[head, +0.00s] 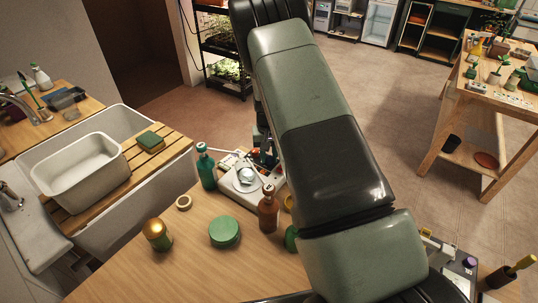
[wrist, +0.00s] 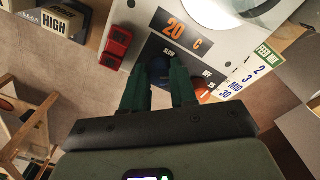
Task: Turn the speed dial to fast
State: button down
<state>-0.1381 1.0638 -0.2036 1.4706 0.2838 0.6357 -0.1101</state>
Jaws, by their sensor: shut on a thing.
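The white machine (wrist: 215,40) fills the top of the wrist view, with a dark panel, an orange "20 C" readout and a "SLOW" label. In the head view the machine (head: 244,197) stands on the wooden table, partly behind my arm. A dark blue speed dial (wrist: 157,67) shows just below "SLOW", between the green fingers of my gripper (wrist: 159,77). My gripper is shut on this dial. The fingers hide most of it, so its pointer cannot be read. The "FAST" label does not show.
An orange-red knob (wrist: 202,90) sits close right of the fingers, by "OFF". A red block (wrist: 116,42) is on the left. In the head view a teal bottle (head: 206,168), a brown bottle (head: 268,210) and a green round lid (head: 225,231) stand close to the machine.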

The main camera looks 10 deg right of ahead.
aim_at(268, 157)
jog(key=m, duration=1.2)
jog(key=shift+a, duration=0.1)
dwell(0.4)
jog(key=c, duration=0.9)
grip_release()
notch_tip(268, 157, up, 11)
jog(key=shift+f, duration=0.1)
